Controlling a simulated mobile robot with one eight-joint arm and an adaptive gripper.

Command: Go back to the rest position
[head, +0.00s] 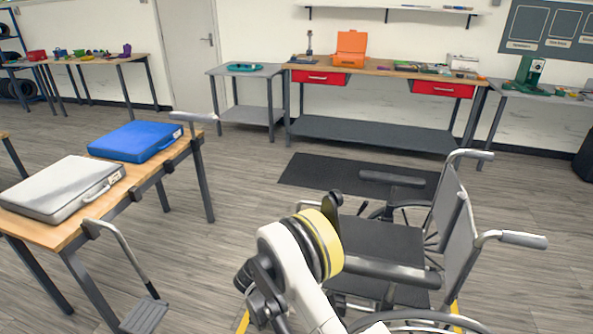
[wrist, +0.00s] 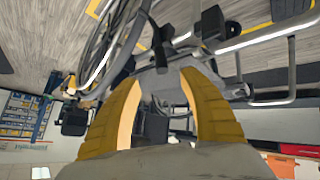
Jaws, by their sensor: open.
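My arm (head: 300,265) rises at the bottom middle of the head view, white with a yellow band, in front of a wheelchair. My gripper itself is hidden in the head view. In the wrist view my gripper (wrist: 160,105) shows two yellow fingers spread apart, open, with nothing held between them. Parts of the wheelchair (wrist: 230,50) show beyond the fingertips, with the picture turned upside down. I cannot tell how far the fingertips are from it.
The wheelchair (head: 385,247) stands close at the right. A wooden table (head: 75,235) with a grey case (head: 62,187) and a blue case (head: 136,141) is at the left. A workbench (head: 380,71) with red drawers is at the back.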

